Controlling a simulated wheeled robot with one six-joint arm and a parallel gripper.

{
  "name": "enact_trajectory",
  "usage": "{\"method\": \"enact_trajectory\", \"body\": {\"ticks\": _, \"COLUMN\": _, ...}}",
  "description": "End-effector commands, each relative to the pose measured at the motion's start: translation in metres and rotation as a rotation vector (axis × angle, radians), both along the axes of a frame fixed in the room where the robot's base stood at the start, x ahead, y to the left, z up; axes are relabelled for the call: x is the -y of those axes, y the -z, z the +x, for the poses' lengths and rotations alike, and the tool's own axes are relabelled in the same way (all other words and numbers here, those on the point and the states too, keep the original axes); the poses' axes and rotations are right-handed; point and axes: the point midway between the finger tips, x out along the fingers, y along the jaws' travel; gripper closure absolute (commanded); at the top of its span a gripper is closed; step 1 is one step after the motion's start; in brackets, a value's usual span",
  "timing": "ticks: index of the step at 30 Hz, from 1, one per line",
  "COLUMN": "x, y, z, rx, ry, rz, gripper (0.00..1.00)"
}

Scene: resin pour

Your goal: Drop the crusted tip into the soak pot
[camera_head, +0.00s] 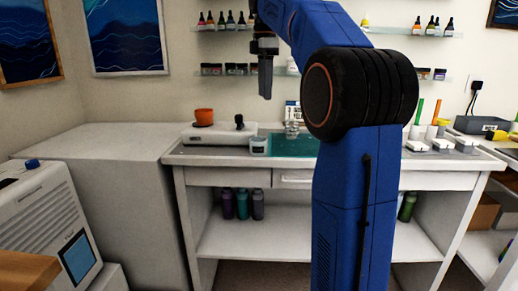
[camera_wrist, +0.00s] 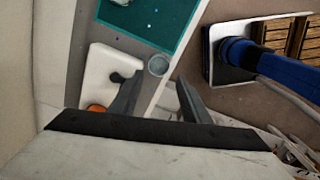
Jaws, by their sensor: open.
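My gripper (camera_head: 265,92) hangs high above the left part of the workbench in the head view, fingers pointing down. In the wrist view its two dark fingers (camera_wrist: 161,82) are apart, with nothing between them. I cannot make out the crusted tip in either view. No vessel can be surely told as the soak pot. A small pale jar with a label (camera_head: 258,145) stands at the bench front, left of the teal mat. A round jar (camera_wrist: 158,65) shows beyond the fingertips in the wrist view.
A white unit (camera_head: 205,135) with a black knob (camera_head: 239,121) stands beside the teal mat (camera_head: 290,146). Clear cups (camera_head: 291,130) are at the mat's back. Wall shelves with bottles (camera_head: 229,20) are behind my gripper. The white cabinet top (camera_head: 110,142) at left is clear.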

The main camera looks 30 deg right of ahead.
Motion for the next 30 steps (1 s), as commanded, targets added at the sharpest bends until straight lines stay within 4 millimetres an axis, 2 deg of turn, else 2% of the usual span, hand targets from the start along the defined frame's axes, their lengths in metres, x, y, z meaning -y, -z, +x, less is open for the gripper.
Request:
{"method": "enact_trajectory", "body": {"ticks": 3, "x": 0.0, "y": -0.017, "z": 0.001, "rx": 0.001, "ry": 0.0, "rz": 0.0, "gripper": 0.57}}
{"method": "enact_trajectory", "body": {"ticks": 10, "x": 0.0, "y": -0.033, "z": 0.0, "rx": 0.0, "ry": 0.0, "rz": 0.0, "gripper": 0.57}}
{"method": "enact_trajectory", "body": {"ticks": 26, "x": -0.001, "y": -0.035, "z": -0.001, "rx": 0.0, "ry": 0.002, "rz": 0.0, "gripper": 0.57}}
{"method": "enact_trajectory", "body": {"ticks": 30, "x": -0.009, "y": -0.03, "z": -0.01, "rx": 0.014, "ry": 0.042, "rz": -0.003, "gripper": 0.57}}
